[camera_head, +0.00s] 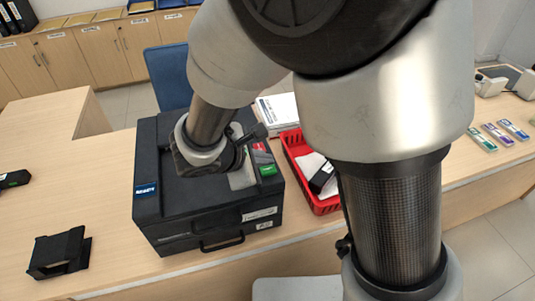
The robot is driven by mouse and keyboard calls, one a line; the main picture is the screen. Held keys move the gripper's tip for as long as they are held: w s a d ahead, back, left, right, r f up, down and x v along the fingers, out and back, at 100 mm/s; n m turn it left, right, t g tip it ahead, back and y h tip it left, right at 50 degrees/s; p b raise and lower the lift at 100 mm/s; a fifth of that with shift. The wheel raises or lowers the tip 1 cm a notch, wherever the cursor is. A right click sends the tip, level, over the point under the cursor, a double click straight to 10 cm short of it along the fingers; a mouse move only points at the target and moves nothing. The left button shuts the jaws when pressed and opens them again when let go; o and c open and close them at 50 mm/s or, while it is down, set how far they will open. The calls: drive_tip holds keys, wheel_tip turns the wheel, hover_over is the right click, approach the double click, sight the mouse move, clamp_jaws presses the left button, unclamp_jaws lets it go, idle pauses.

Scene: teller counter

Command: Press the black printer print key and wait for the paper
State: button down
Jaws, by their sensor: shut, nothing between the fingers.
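The black printer (165,200) stands on the wooden counter left of centre, with a blue label on its left corner and a drawer handle on its front. My gripper (243,152) is shut and empty, over the printer's top beside this panel. My wrist partly hides it and part of the panel. I cannot tell whether the fingertips touch a key. No paper coming out is visible.
A red basket (325,207) with papers and a black item stands right of the printer. White booklets (280,110) lie behind it. A black holder (58,252) sits at front left. A blue chair (167,75) is behind. My arm covers the right middle.

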sight(265, 172)
drive_tip(key=shift+f+b, duration=0.45)
drive_tip(key=shift+b, duration=0.15)
drive_tip(key=shift+f+b, duration=0.45)
drive_tip(key=shift+b, duration=0.05)
idle(0.6)
drive_tip(key=shift+r, duration=0.1)
drive_tip(key=shift+r+p, duration=0.6)
drive_tip(key=shift+r, duration=0.2)
drive_tip(key=shift+r+p, duration=1.85)
drive_tip(key=shift+r, duration=0.7)
